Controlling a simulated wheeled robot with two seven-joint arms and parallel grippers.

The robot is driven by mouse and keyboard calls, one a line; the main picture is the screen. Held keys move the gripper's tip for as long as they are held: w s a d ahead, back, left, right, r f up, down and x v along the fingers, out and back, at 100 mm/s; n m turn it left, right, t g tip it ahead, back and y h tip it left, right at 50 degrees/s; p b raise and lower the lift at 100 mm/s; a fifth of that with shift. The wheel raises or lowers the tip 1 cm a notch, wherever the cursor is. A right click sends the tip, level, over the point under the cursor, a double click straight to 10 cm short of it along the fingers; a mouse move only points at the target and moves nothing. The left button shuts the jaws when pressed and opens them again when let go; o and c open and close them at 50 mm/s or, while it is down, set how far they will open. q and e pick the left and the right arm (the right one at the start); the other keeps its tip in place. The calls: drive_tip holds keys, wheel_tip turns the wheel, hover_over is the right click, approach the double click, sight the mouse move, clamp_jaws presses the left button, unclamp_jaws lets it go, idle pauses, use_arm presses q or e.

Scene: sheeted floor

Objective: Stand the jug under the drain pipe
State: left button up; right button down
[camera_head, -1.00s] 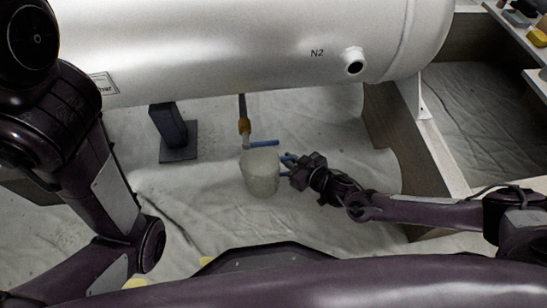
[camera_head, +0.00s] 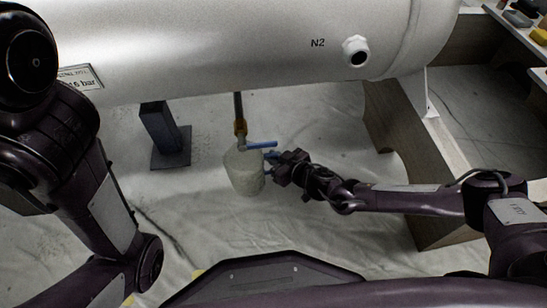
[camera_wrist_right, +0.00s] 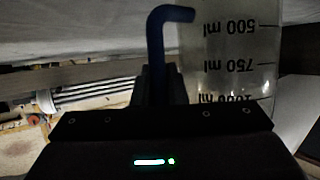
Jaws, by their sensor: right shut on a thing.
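The jug (camera_head: 245,174) is a pale translucent beaker with a blue handle. My right gripper (camera_head: 275,168) is shut on the jug's handle from the right. In the right wrist view the blue handle (camera_wrist_right: 157,50) runs between my fingers, beside the graduated wall of the jug (camera_wrist_right: 232,50). I cannot tell whether the jug's base touches the floor. My left gripper is out of view; only my left arm shows.
The large white tank (camera_head: 230,45) spans the top, with a side nozzle (camera_head: 356,51) marked N2. A dark support post (camera_head: 165,136) stands left of the jug. A wooden saddle support (camera_head: 405,150) stands to the right. The sheeted floor in front of the jug is clear.

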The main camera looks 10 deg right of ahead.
drive_tip(key=shift+f, duration=0.15)
drive_tip(key=c, duration=1.5)
unclamp_jaws()
drive_tip(key=shift+o, duration=0.2)
drive_tip(key=p+v, duration=0.7)
drive_tip(key=v, duration=0.5)
